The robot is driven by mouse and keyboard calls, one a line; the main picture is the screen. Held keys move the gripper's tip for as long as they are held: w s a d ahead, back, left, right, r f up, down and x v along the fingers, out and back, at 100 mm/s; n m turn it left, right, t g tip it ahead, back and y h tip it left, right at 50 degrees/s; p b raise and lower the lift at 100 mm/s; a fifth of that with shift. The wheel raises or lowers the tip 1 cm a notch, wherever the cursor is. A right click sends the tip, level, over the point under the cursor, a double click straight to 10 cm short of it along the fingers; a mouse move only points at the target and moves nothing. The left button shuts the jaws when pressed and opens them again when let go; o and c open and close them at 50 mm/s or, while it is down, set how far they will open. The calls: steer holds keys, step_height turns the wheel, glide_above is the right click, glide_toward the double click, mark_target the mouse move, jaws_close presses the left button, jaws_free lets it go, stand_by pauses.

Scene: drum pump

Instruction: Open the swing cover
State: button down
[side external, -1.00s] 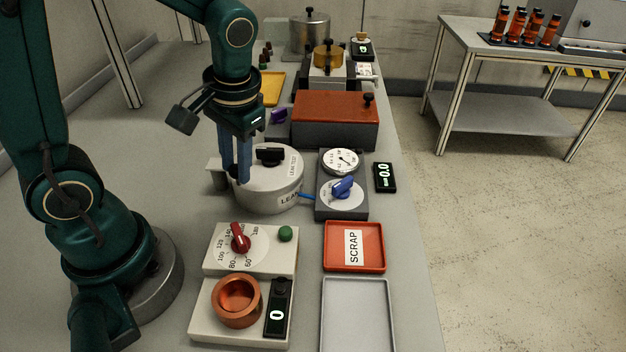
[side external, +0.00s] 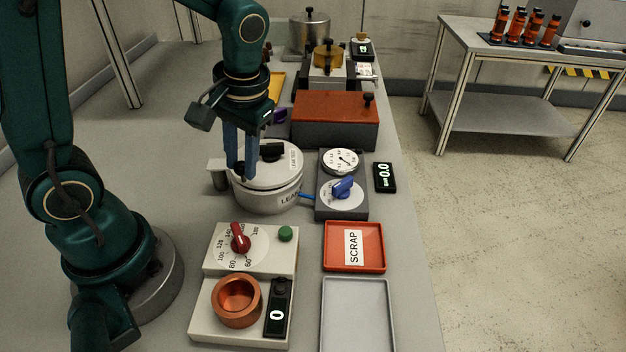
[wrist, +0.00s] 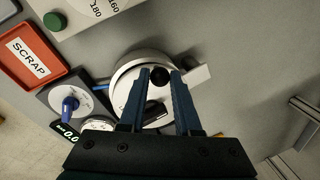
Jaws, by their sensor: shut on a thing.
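The swing cover (side external: 278,176) is a pale round lid on the grey leak test pot (side external: 281,202). It bears a black handle (side external: 271,151) and a LEAK TEST label, and a seam shows between it and the pot's wall. My gripper (side external: 240,175) reaches down at the cover's left side, its blue fingers shut on a small dark knob. In the wrist view, the black round knob (wrist: 158,76) sits between the fingertips (wrist: 161,75). The cover (wrist: 134,76) is partly hidden by the fingers there.
A grey unit with a dial gauge (side external: 341,161) and blue knob (side external: 343,187) stands just right of the pot. A red-lidded box (side external: 335,108) is behind. A heater with red knob (side external: 240,240) and a SCRAP tray (side external: 354,246) are in front. Bare bench lies left.

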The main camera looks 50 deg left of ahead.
mark_target(260, 161)
steer(key=w+n, duration=0.1)
steer(key=n, duration=0.1)
steer(key=w+a+n, duration=0.1)
steer(key=w+n, duration=0.1)
steer(key=shift+g, duration=0.3)
steer(key=w+a+n, duration=0.1)
steer(key=n, duration=0.1)
steer(key=w+a+n, duration=0.1)
steer(key=n, duration=0.1)
steer(key=shift+h, duration=0.4)
steer(key=a+n, duration=0.1)
steer(key=n, duration=0.1)
steer(key=w+a+n, duration=0.1)
steer(key=shift+w+n+g+h, duration=0.15)
steer(key=shift+n+g+h, duration=0.25)
steer(key=shift+w+a+n+h, duration=0.15)
steer(key=shift+a+n, duration=0.55)
steer(key=shift+n, duration=0.3)
steer(key=shift+w+a+n+h, duration=0.1)
steer(key=shift+a+n+h, duration=0.05)
steer(key=shift+a+n, duration=0.7)
steer(key=shift+n, duration=0.25)
steer(key=c, duration=0.6)
jaws_free()
steer(key=shift+d, duration=0.1)
steer(key=shift+c, duration=0.2)
